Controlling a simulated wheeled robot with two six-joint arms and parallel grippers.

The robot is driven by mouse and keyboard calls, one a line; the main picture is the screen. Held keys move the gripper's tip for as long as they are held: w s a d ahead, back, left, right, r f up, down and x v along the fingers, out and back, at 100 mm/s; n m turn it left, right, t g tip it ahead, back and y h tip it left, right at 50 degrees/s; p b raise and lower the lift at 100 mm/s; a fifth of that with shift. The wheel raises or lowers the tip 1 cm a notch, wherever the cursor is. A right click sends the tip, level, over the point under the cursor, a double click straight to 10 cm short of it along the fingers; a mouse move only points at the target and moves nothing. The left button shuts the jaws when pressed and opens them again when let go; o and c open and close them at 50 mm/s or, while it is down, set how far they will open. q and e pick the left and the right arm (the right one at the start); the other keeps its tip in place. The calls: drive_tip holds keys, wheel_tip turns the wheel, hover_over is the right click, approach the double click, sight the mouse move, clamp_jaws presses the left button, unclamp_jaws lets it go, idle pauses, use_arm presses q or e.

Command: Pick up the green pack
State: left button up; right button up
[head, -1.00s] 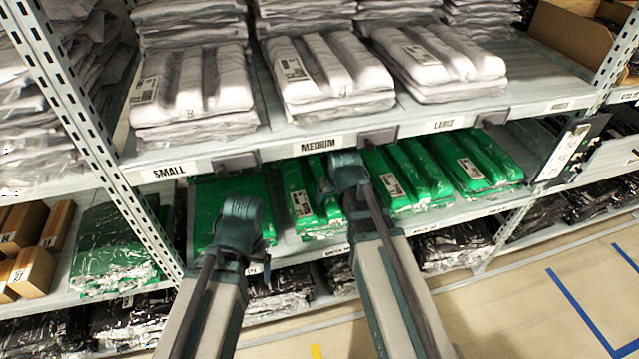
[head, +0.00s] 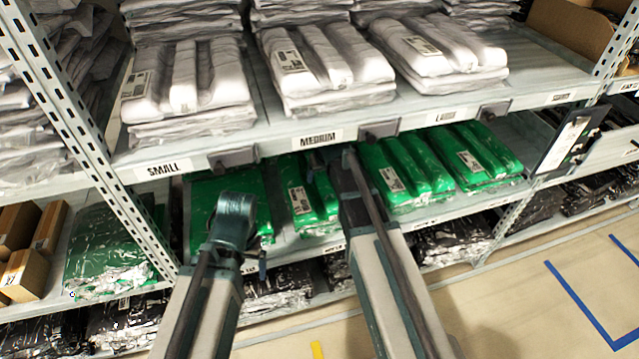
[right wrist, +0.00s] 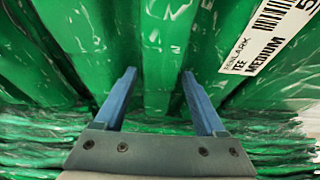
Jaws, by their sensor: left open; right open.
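Green packs in clear film lie on the lower shelf under the MEDIUM label. One green pack (head: 309,197) with a white label is right beside my right arm in the head view. In the right wrist view, my right gripper (right wrist: 158,78) is open, its two blue fingers pointing at a green pack (right wrist: 165,40) with a raised fold between them. A label there reads TEE MEDIUM. I cannot tell whether the fingers touch the film. In the head view, the right gripper is largely hidden under the upper shelf's edge. My left gripper (head: 258,262) is mostly hidden by my arm, in front of the shelf.
The upper shelf (head: 400,118) with white packs overhangs the green ones closely. Perforated posts (head: 95,150) stand at the left and right. More green packs (head: 480,155) lie to the right, black packs (head: 280,290) below. Floor is free at lower right.

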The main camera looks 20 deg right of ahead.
clamp_jaws()
use_arm(q)
drive_tip(key=shift+r, duration=0.2)
use_arm(e)
drive_tip(key=shift+r, duration=0.2)
